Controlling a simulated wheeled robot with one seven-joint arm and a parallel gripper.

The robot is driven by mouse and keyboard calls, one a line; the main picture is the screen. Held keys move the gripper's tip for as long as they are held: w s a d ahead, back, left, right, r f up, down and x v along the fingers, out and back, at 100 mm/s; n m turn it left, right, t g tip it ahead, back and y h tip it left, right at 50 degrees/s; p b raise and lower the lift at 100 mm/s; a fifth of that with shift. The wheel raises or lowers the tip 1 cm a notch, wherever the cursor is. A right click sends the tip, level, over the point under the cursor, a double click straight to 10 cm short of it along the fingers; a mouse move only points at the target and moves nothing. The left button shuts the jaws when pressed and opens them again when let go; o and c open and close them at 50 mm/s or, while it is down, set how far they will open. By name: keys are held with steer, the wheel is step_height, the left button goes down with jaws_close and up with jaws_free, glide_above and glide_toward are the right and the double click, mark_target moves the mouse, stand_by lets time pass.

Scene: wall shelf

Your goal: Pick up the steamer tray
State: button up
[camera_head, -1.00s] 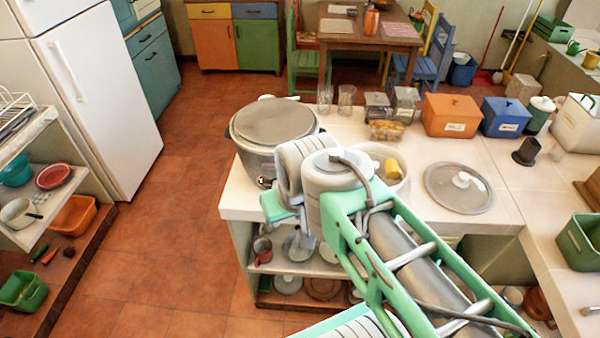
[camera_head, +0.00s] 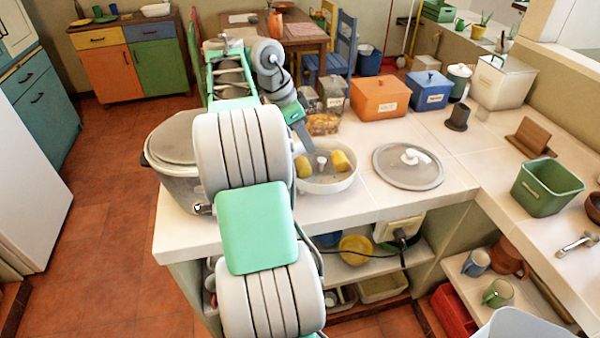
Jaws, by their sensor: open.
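The steamer tray (camera_head: 330,187) is a round, shallow white tray on the counter, with a pale post in its middle. Two yellow pieces (camera_head: 343,161) lie in it. Its left side is partly hidden by my arm. My gripper (camera_head: 307,150) is open and points down over the tray's back left part, close to the post and the left yellow piece. Its fingers show only small and edge-on, and I cannot tell whether they touch anything.
A glass lid (camera_head: 408,168) lies right of the tray. A large lidded pot (camera_head: 172,150) stands left, partly behind my arm. Jars with food (camera_head: 323,122), an orange box (camera_head: 380,97) and a blue box (camera_head: 429,91) line the back.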

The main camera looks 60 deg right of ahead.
mark_target(320, 159)
steer(key=shift+m, duration=0.8)
steer(key=b+x, duration=0.1)
steer(key=x, duration=0.2)
steer(key=b+x, duration=0.1)
steer(key=x, duration=0.2)
steer(key=b+x, duration=0.1)
steer(key=x, duration=0.2)
steer(key=shift+s+d+b, duration=0.35)
steer(key=shift+s+d, duration=0.05)
jaws_close()
steer(key=shift+r, duration=0.1)
